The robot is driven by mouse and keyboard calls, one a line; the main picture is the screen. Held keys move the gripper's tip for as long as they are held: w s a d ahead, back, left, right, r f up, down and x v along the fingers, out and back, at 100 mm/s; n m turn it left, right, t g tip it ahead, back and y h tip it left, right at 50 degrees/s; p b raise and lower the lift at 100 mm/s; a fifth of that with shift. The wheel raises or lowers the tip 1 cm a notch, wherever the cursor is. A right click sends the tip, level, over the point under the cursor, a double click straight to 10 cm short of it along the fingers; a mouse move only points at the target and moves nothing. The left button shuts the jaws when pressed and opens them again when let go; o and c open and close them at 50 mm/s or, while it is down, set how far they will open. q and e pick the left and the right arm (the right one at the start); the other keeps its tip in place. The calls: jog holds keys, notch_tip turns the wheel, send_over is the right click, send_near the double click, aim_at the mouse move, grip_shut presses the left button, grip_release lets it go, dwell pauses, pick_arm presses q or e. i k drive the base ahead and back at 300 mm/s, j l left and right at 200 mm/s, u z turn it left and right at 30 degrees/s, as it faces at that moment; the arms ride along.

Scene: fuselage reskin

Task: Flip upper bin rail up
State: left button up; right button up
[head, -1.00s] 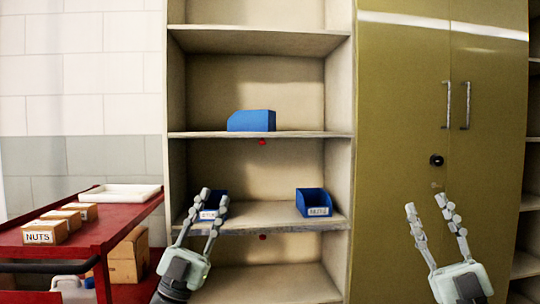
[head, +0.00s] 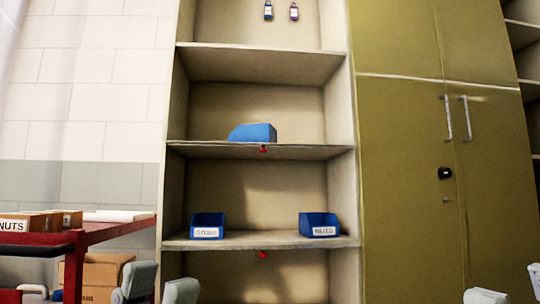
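The shelf unit has an upper bin shelf with a thin front edge (head: 210,149) and a red knob (head: 263,149) at its middle. A separate upper rail is not clearly distinguishable. A blue bin (head: 253,133) sits on this shelf, showing no label. The lower shelf's front edge (head: 290,243) has a red knob (head: 263,254) below it. Only the fingertips of my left gripper (head: 158,286) show at the bottom edge, spread apart and empty, below the shelves. My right gripper (head: 510,288) shows only spread fingertips at the bottom right, in front of the cabinet.
Two labelled blue bins, one left (head: 207,226) and one right (head: 319,225), stand on the lower shelf. A red cart (head: 110,229) with cardboard boxes stands at the left. A closed olive cabinet (head: 410,190) is at the right. Two small bottles are higher up.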

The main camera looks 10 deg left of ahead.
aim_at(263, 150)
jog(key=i+j, duration=0.2)
jog(key=i, duration=0.25)
jog(key=i+j, duration=0.15)
jog(key=i, duration=0.3)
jog(key=i+j, duration=0.2)
jog(key=i, duration=0.25)
jog(key=i+j, duration=0.15)
jog(key=i, duration=0.25)
jog(key=k+l, duration=0.75)
jog(key=i, duration=0.4)
